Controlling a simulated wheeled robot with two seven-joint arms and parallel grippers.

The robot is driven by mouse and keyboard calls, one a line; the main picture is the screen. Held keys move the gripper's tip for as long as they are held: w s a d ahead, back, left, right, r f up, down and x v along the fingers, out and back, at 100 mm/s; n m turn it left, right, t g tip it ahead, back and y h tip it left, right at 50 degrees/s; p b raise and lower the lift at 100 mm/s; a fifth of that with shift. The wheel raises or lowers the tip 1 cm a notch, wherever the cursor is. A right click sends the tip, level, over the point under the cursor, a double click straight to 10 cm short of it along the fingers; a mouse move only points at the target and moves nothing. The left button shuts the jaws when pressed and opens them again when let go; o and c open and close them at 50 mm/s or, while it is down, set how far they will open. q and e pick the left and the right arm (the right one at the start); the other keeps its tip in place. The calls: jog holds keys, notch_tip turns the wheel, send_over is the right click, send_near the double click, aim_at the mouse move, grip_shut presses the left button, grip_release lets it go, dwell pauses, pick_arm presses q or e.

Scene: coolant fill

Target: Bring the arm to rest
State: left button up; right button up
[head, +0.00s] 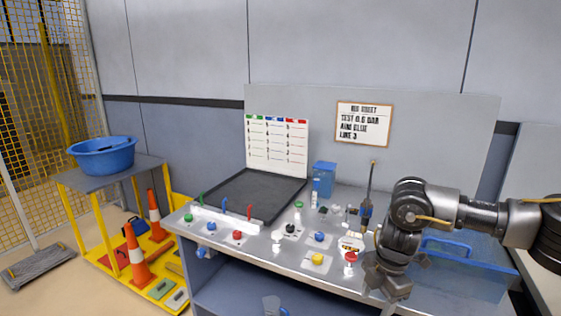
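My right arm comes in from the right and bends down over the right part of the grey workbench (270,262). My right gripper (387,286) points down at the bench's front right, close to a red knob (350,257). Its fingers are small and dark, so I cannot tell whether they are open or shut, and I see nothing clearly held in them.
Coloured knobs and small fittings cover the bench's middle. A black tray (232,193), a blue box (323,178) and a blue translucent bin (470,270) stand around them. At left, a blue basin (103,158) sits on a stand near orange cones (137,255).

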jog(key=w+a+f+m+t+y, duration=0.3)
jog(key=a+f+y, duration=0.5)
jog(key=a+f, duration=0.9)
notch_tip(320, 180, down, 14)
jog(key=m+t, duration=0.2)
jog(key=m, duration=0.4)
jog(key=s+d+f+m+h, duration=0.35)
jog(key=s+d+f, duration=0.25)
jog(key=s+f, duration=0.45)
jog(key=s+d+f+m+h, duration=0.2)
jog(key=s+d+f+m, duration=0.3)
jog(key=s+f, duration=0.5)
pick_arm(q)
jog(key=shift+w, duration=0.3)
pick_arm(e)
jog(key=s+d+f+g+h, duration=0.1)
jog(key=s+d+f, duration=0.2)
jog(key=s, duration=0.7)
jog(key=s+d+f+m+g+h, duration=0.1)
jog(key=s+d+f, duration=0.2)
jog(key=s, duration=0.7)
jog(key=s+d+f+g+h, duration=0.1)
jog(key=s+d+f, duration=0.3)
jog(key=s, duration=0.6)
jog(key=shift+s+d+m+g+h, duration=0.15)
jog(key=shift+d+m+g+h, duration=0.2)
jog(key=shift+d+g, duration=0.2)
